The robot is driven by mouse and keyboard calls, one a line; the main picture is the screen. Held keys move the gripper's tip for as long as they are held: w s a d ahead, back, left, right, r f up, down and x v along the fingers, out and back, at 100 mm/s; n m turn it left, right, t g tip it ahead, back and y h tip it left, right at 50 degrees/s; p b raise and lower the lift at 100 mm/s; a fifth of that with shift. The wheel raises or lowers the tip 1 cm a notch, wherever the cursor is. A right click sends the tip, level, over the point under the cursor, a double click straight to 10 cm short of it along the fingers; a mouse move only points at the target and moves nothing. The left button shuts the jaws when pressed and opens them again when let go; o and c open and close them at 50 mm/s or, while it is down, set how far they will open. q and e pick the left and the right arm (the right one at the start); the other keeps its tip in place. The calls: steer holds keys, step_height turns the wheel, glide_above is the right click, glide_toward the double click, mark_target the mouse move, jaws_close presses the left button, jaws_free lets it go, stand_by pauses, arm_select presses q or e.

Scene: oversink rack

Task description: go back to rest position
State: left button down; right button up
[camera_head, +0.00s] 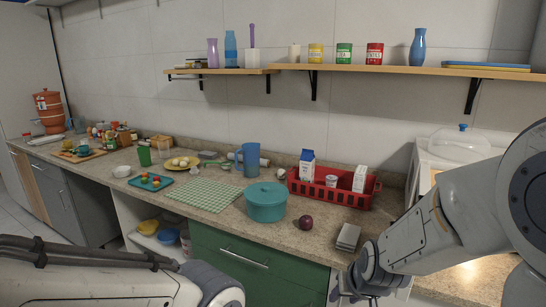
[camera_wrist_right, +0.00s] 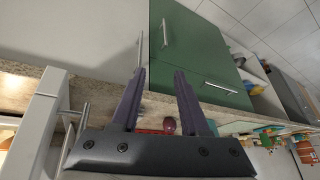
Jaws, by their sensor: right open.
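My right gripper (camera_head: 346,296) is at the bottom of the head view, in front of the counter's front edge. In the right wrist view its two purple fingers (camera_wrist_right: 159,76) are apart with nothing between them. The green cabinet front (camera_wrist_right: 196,52) shows beyond them. My left arm comes in along the bottom left of the head view. Its gripper is not in view.
The counter (camera_head: 240,222) holds a teal pot (camera_head: 266,204), a plum-coloured fruit (camera_head: 306,222), a grey block (camera_head: 348,238) and a red crate (camera_head: 335,193). A checkered mat (camera_head: 203,194) lies left of the pot. A wall shelf (camera_head: 410,70) runs above.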

steer(key=s+d+f+n+g, duration=0.1)
steer(key=s+d+g, duration=0.15)
steer(key=s, duration=0.65)
steer(key=s+a+r+n+g+p, duration=0.3)
steer(key=s+a+r+n, duration=0.4)
steer(key=s+a, duration=0.6)
steer(key=shift+a+r+p, duration=0.35)
steer(key=shift+r+p, duration=0.05)
steer(key=shift+r, duration=0.5)
